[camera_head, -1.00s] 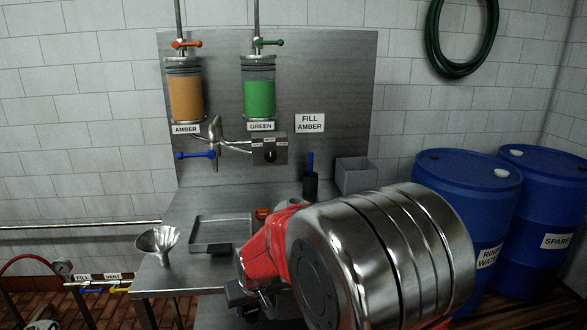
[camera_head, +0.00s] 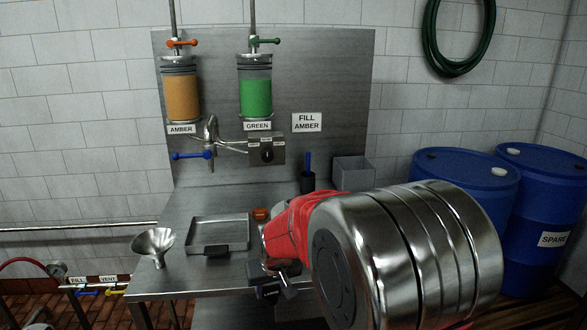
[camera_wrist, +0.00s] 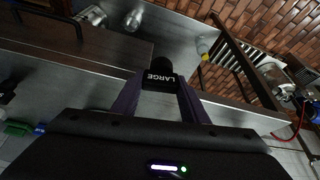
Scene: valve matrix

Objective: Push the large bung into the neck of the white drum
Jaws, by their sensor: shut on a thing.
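The large bung (camera_wrist: 160,76) is a black piece whose label LARGE reads upside down in the wrist view. My gripper (camera_wrist: 157,84) is shut on it, with one finger on each side.
A funnel (camera_head: 152,243) and a shallow tray (camera_head: 218,248) rest on the steel bench (camera_head: 185,212). A small orange thing (camera_head: 261,214), a black cup (camera_head: 307,184) and a grey box (camera_head: 354,174) stand farther back. Blue drums (camera_head: 553,214) stand at right.

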